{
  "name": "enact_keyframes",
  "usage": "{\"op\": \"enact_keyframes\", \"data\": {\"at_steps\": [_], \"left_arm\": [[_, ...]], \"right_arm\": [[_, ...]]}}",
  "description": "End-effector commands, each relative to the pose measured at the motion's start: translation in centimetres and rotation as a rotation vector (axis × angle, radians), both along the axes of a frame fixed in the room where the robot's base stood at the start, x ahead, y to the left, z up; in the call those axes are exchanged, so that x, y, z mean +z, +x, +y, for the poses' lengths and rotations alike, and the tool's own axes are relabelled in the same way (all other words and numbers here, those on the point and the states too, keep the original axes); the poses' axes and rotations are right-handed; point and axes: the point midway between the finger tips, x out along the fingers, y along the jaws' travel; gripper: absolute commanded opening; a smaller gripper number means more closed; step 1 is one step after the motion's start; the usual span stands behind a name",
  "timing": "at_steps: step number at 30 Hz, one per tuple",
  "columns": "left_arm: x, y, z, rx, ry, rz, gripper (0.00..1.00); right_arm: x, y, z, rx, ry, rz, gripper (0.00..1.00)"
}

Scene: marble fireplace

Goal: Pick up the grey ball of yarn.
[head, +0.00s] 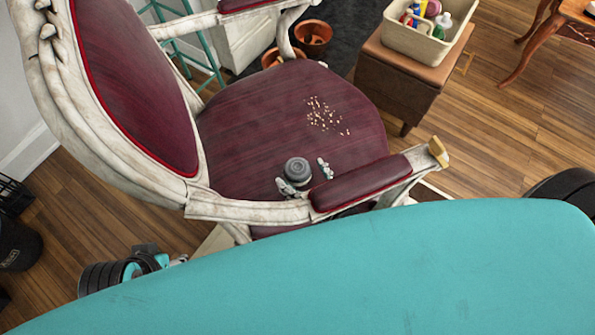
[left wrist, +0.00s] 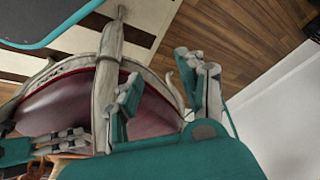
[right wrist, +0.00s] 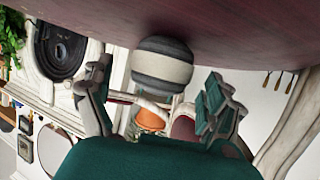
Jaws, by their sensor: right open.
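The grey ball of yarn (head: 297,170) rests on the dark red chair seat (head: 250,125), near the armrest. In the right wrist view the ball (right wrist: 162,65) is grey with a pale band, against the seat. My right gripper (head: 306,178) is open, with fingers on either side of the ball in the head view. In the right wrist view the fingers (right wrist: 155,98) are spread and the ball shows between and beyond them; I cannot tell whether they touch it. My left gripper (head: 170,259) is low outside the chair; its fingers (left wrist: 163,90) are apart and empty.
The white-framed chair's padded armrest (head: 362,186) and carved back (head: 130,85) border the seat. Small crumbs (head: 325,115) lie on the seat. A brown stool (head: 395,75) with a cream bin (head: 420,42) stands behind. Wood floor (head: 500,125) is open at right.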

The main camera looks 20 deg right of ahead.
Motion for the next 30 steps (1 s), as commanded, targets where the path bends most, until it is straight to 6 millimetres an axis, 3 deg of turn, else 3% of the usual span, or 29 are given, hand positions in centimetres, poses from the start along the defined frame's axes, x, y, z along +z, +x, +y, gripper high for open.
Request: {"op": "enact_keyframes", "data": {"at_steps": [1, 6, 14, 27, 30], "left_arm": [[-0.7, 0.0, 0.0, 0.000, 0.000, 0.000, 0.40], [-0.3, 2.0, -0.6, -0.008, -0.019, -0.091, 0.40], [-0.2, 2.2, -0.6, -0.008, -0.021, -0.101, 0.40], [-0.2, 2.2, -0.6, -0.008, -0.020, -0.100, 0.40], [-0.2, 2.2, -0.6, -0.008, -0.020, -0.100, 0.40]], "right_arm": [[-0.5, 0.8, 0.4, 0.000, 0.001, -0.002, 0.89], [-1.1, 2.2, 0.7, 0.000, -0.001, 0.000, 0.89], [-1.0, 2.3, 0.7, 0.000, -0.001, 0.001, 0.88], [-1.0, 2.3, 0.7, 0.000, -0.001, 0.001, 0.30], [-1.0, 2.3, 0.7, 0.000, -0.001, 0.000, 0.28]]}}
